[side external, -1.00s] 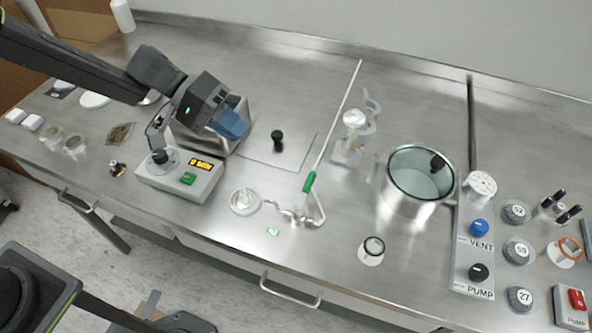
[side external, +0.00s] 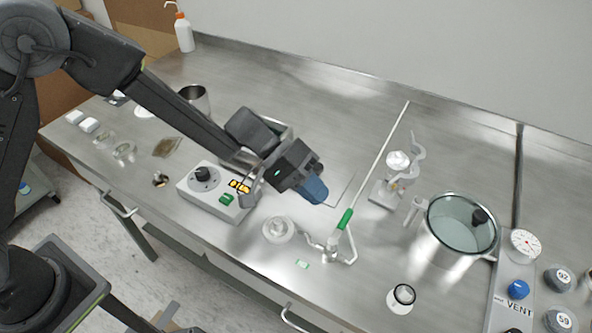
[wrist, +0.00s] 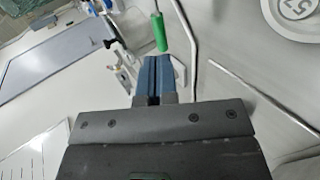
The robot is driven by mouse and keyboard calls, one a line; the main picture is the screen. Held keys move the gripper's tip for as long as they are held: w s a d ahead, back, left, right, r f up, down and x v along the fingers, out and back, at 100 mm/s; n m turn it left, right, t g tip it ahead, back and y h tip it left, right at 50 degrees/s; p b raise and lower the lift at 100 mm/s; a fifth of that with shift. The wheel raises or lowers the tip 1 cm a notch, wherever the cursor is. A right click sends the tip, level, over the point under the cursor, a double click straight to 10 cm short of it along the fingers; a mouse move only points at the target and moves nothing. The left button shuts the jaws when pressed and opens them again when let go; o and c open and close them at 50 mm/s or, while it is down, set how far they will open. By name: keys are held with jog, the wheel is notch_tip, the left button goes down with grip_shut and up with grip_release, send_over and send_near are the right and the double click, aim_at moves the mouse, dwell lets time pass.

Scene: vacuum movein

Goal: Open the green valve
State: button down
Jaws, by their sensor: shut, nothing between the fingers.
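The green valve handle (side external: 345,218) is a small green sleeve at the near end of a long thin pale rod, next to a bent metal tube fitting (side external: 333,246). In the wrist view the green handle (wrist: 159,31) stands just beyond my fingertips, slightly right of centre. My gripper (side external: 316,195) has blue fingers pressed together with nothing between them. It is to the left of the handle; a gap shows in the side view, and its exact height above the table is unclear. The wrist view shows the shut fingers (wrist: 153,62).
A control box (side external: 212,197) with a knob and lit display stands left of my gripper. A round glass dish (side external: 278,229) is near the fitting.

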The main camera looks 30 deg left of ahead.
aim_at(341, 228)
jog(key=shift+x, duration=2.35)
jog(key=d+m+g, duration=0.1)
jog(key=m, duration=0.1)
jog(key=d+m+g, duration=0.1)
jog(key=g, duration=0.1)
jog(key=shift+w+m+g+y, duration=0.3)
jog(key=shift+w+m, duration=0.05)
jog(key=shift+m, duration=0.05)
jog(key=d+m+g+y, duration=0.1)
jog(key=m+g, duration=0.1)
jog(key=shift+d+m, duration=0.2)
jog(key=shift+m, duration=0.2)
jog(key=m+g+y, duration=0.1)
jog(key=d+m+g, duration=0.1)
jog(key=shift+s+d+m+y, duration=0.2)
jog(key=shift+m+y, duration=0.1)
jog(key=shift+y, duration=0.1)
jog(key=shift+s+d+g, duration=0.3)
jog(key=shift+s+d, duration=0.35)
jog(key=shift+d, duration=0.35)
jog(key=shift+a, duration=0.1)
